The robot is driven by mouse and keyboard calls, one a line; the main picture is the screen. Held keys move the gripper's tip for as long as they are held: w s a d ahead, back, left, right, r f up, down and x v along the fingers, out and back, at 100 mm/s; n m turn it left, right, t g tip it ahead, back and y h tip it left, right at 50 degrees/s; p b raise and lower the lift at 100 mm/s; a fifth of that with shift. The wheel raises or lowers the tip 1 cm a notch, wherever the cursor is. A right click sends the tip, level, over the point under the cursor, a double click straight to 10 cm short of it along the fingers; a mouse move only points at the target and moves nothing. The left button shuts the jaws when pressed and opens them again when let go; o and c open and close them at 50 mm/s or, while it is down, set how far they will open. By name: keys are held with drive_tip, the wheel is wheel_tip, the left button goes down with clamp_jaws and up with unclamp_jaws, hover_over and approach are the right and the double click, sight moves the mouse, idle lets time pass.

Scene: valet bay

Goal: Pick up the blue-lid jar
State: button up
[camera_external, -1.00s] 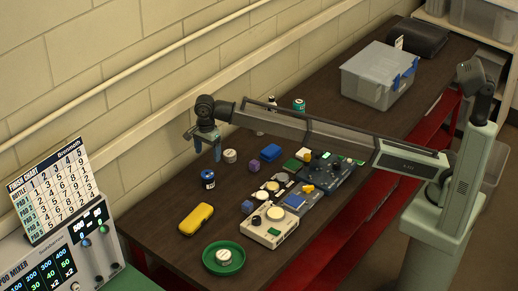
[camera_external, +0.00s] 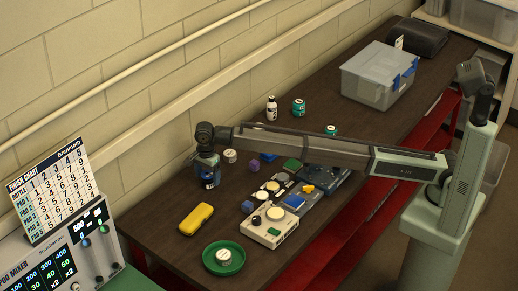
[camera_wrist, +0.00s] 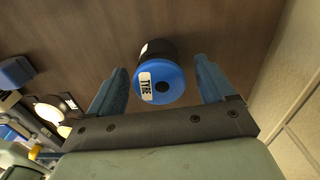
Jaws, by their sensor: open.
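The blue-lid jar (camera_wrist: 160,82) stands on the table between the two blue fingers of my gripper (camera_wrist: 160,88) in the wrist view. Its round blue lid bears a white label reading "TYRE" and its body is dark. My gripper is open, with a gap visible on either side of the lid. In the external view my gripper (camera_external: 207,172) is down at the jar (camera_external: 210,181), and its fingers partly hide the jar. Whether the fingers touch the jar cannot be told there.
A yellow case (camera_external: 196,219) and a green dish (camera_external: 224,270) holding a small jar lie in front. A small white-lidded jar (camera_external: 230,156) stands close behind my gripper. Blue and purple blocks and control boxes (camera_external: 268,226) lie to the right. The wall runs along the left.

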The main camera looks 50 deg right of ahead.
drive_tip(key=shift+f, duration=0.65)
drive_tip(key=c, duration=1.1)
